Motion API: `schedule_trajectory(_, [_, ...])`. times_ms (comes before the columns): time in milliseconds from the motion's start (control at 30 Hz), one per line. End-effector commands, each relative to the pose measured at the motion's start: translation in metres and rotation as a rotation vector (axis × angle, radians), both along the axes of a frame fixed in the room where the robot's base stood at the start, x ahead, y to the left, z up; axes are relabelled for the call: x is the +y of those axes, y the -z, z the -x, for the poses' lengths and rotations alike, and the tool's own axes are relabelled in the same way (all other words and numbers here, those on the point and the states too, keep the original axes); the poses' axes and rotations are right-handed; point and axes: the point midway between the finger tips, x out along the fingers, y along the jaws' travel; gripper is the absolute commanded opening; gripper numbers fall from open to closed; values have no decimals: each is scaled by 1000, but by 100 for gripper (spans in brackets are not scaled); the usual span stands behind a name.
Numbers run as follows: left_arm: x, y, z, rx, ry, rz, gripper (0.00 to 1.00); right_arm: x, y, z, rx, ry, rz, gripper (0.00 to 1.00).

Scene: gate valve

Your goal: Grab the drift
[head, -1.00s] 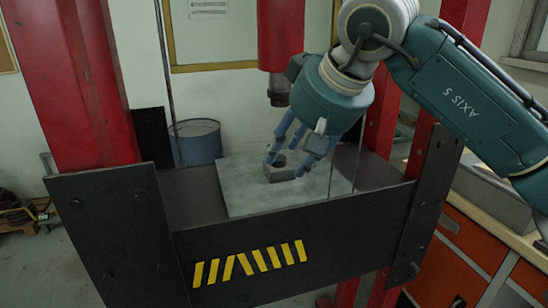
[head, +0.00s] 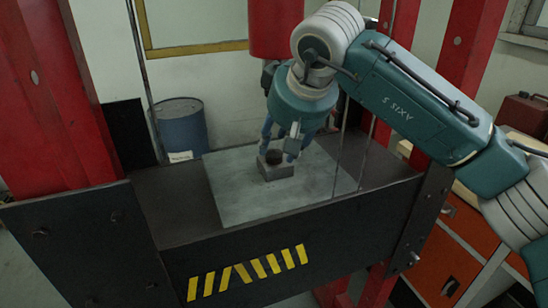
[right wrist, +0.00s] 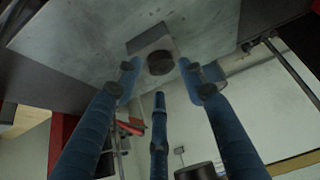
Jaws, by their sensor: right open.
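A dark, round-topped piece, which looks like the drift (head: 274,157), stands at a small grey block (head: 276,172) on the press's metal plate. It also shows in the right wrist view (right wrist: 160,63), end on, against the block (right wrist: 140,45). My right gripper (head: 280,146) points down over it with its blue fingers open. In the right wrist view, the fingers of the right gripper (right wrist: 160,84) are spread around the drift's end, with gaps between. I cannot tell whether any finger touches the block. My left gripper is out of view.
The grey plate (head: 225,190) lies on the dark press bed, behind a front beam (head: 180,262) with yellow stripes. A red press ram (head: 277,30) hangs close behind my right gripper. Red uprights flank the bed. A blue drum (head: 182,130) stands behind.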

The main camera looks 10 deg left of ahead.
Motion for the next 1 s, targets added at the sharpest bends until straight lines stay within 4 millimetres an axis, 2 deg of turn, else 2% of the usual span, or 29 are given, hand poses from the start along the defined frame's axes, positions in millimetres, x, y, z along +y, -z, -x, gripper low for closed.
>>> schedule_trajectory(33, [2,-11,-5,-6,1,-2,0,4,4,-3,7,-1,0,40])
schedule_trajectory(100, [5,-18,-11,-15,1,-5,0,9,13,-7,7,-2,-1,40])
schedule_trajectory(267, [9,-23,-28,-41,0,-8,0,13,30,-14,5,-2,-1,40])
schedule_trajectory(533, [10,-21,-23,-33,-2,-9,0,14,34,-16,4,-2,0,42])
schedule_trajectory(733, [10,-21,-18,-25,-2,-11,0,14,34,-16,4,-2,0,2])
schedule_trajectory(1000, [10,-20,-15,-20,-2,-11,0,14,32,-16,2,-3,-2,1])
